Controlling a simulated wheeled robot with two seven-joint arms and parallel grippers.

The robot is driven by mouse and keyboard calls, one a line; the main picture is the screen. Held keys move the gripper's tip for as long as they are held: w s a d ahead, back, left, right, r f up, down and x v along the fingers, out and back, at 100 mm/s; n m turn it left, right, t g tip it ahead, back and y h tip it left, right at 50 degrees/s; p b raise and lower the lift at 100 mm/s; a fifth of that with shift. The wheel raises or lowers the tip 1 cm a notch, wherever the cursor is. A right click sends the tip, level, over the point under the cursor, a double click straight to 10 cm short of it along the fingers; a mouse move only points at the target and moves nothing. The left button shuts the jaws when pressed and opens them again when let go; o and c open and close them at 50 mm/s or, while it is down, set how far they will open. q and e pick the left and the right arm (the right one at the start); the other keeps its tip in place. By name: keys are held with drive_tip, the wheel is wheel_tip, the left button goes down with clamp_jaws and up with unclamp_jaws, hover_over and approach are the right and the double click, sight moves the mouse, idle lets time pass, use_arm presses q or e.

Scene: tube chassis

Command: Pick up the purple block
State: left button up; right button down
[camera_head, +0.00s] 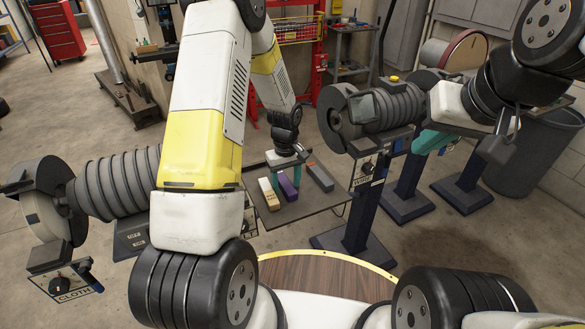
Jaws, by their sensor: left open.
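The purple block (287,187) lies on a small dark shelf (309,206) near the middle of the head view, between a tan block (268,193) and a dark grey block (319,177) with a reddish end. My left gripper (286,160) points down just above and behind the purple block and is open. It looks apart from the block, though the exact gap is hard to judge. My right gripper (502,142) is at the upper right, far from the blocks; its finger opening is not clear.
Grinding and polishing machines stand left (110,185) and right (385,110) of the shelf. Pedestals (356,215) and a grey bin (535,145) stand at the right. A round wooden surface (325,275) with a yellow rim is in front. A red cabinet (56,30) is far left.

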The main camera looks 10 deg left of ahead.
use_arm(q)
clamp_jaws()
drive_tip(key=shift+r, duration=0.15)
